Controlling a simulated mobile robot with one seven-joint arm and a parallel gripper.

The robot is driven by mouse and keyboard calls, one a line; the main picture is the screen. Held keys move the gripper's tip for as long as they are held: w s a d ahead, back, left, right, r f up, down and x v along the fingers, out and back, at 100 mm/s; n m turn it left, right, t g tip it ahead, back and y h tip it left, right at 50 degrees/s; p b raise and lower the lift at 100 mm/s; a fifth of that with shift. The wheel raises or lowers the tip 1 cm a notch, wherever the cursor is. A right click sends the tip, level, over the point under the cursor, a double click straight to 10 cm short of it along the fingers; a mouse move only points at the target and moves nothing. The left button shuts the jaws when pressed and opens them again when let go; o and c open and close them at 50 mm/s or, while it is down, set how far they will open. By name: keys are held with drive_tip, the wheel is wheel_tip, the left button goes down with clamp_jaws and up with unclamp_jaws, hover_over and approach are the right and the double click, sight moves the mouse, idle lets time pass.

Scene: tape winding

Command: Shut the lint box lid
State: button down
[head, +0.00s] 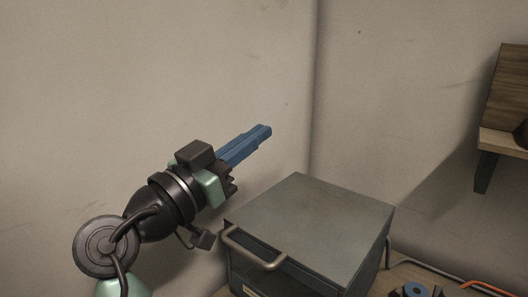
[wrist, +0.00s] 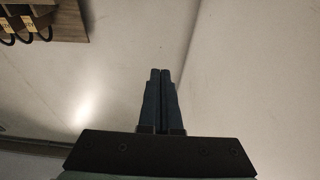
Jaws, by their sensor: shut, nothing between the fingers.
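The lint box (head: 370,262) is a dark grey metal box on the table at lower centre right in the head view. Its lid (head: 312,215) is a flat grey-green panel lying level across the top. A rounded metal handle (head: 250,255) sticks out at the front left edge, with a dark strip behind it. I cannot tell whether the lid is fully down. My gripper (head: 266,131) is above and left of the box, apart from it, its blue fingers pointing up and right. The fingers are together and empty in the wrist view (wrist: 160,72). The box is not in the wrist view.
Bare walls meet in a corner behind the box. A wooden shelf (head: 505,142) hangs at right; a wooden board with dark hooks (wrist: 42,20) shows in the wrist view.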

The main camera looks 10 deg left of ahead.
sight(231, 245)
drive_tip(key=s+f+t+b, duration=0.1)
drive_tip(key=f+b, duration=0.1)
drive_tip(key=b, duration=0.2)
drive_tip(key=s+a+f+h+b, duration=0.1)
drive_tip(key=f+b, duration=0.2)
drive_tip(key=b, duration=0.1)
drive_tip(key=s+a+f+t+b, duration=0.1)
drive_tip(key=f+b, duration=0.2)
drive_tip(key=b, duration=0.2)
drive_tip(key=shift+t+h, duration=0.3)
drive_tip(key=f+t+b, duration=0.1)
drive_tip(key=f+b, duration=0.1)
drive_tip(key=b, duration=0.2)
drive_tip(key=s+f+h+b, duration=0.1)
drive_tip(key=f+b, duration=0.2)
drive_tip(key=b, duration=0.2)
drive_tip(key=a+f+t+b, duration=0.1)
drive_tip(key=f+b, duration=0.2)
drive_tip(key=b, duration=0.2)
drive_tip(key=shift+s+a+t+h, duration=0.1)
drive_tip(key=shift+s+t+h, duration=0.2)
drive_tip(key=shift+s+h, duration=0.1)
wheel_tip(231, 245, down, 3)
drive_tip(key=b, duration=0.4)
drive_tip(key=shift+s+a+b, duration=0.1)
drive_tip(key=shift+b, duration=0.3)
